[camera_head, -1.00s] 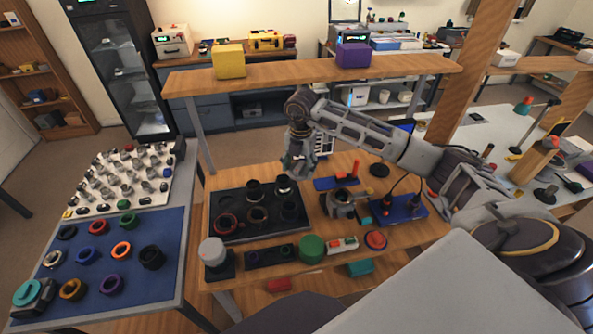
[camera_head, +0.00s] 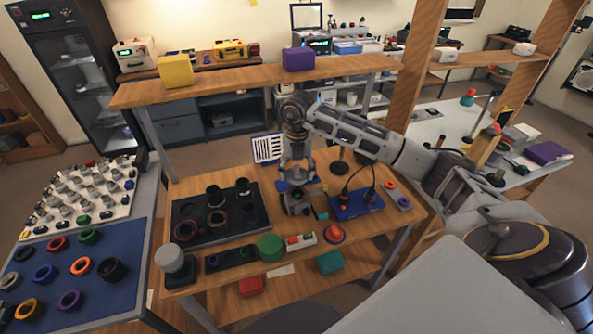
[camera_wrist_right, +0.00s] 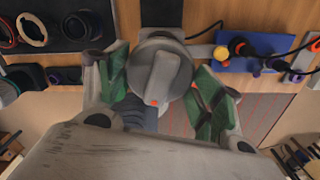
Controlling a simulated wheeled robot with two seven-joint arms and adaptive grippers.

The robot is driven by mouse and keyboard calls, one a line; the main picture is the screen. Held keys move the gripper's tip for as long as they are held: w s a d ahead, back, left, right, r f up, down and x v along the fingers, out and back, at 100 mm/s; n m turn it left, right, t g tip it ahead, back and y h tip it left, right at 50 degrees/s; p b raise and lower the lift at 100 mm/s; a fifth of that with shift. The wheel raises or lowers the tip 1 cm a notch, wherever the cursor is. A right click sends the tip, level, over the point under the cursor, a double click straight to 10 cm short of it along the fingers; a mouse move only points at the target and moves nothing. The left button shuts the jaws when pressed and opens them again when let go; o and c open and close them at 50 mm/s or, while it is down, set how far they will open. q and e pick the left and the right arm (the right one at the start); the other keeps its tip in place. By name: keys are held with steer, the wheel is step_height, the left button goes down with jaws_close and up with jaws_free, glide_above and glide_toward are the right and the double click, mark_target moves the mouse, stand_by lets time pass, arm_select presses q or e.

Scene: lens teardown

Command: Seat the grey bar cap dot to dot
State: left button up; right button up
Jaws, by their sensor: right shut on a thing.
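The grey bar cap (camera_wrist_right: 158,72) is round with a raised bar across it, and an orange dot shows at the bar's near end in the right wrist view. My right gripper (camera_wrist_right: 162,95) has its green pads on either side of the cap and is shut on it. A second small orange mark shows at the right edge, near the right pad. In the head view my right gripper (camera_head: 297,183) points down over a grey holder (camera_head: 298,207) on the wooden bench. The cap hides most of what is beneath it, so I cannot tell whether it touches. My left gripper is not in view.
A black tray (camera_head: 181,212) with several rings stands left of the holder. A blue board (camera_head: 352,207) with cabled posts is close on the right. A green cylinder (camera_head: 270,248) and a red button (camera_head: 334,233) stand in front. A wooden shelf (camera_head: 240,83) spans behind.

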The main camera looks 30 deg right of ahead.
steer(key=shift+s+n, duration=0.15)
steer(key=shift+n, duration=1.25)
steer(key=shift+f, duration=0.15)
steer(key=shift+f+b, duration=1.85)
steer(key=shift+f, duration=1)
steer(key=shift+f+b, duration=0.7)
steer(key=shift+f, duration=0.15)
stand_by(1.3)
stand_by(0.4)
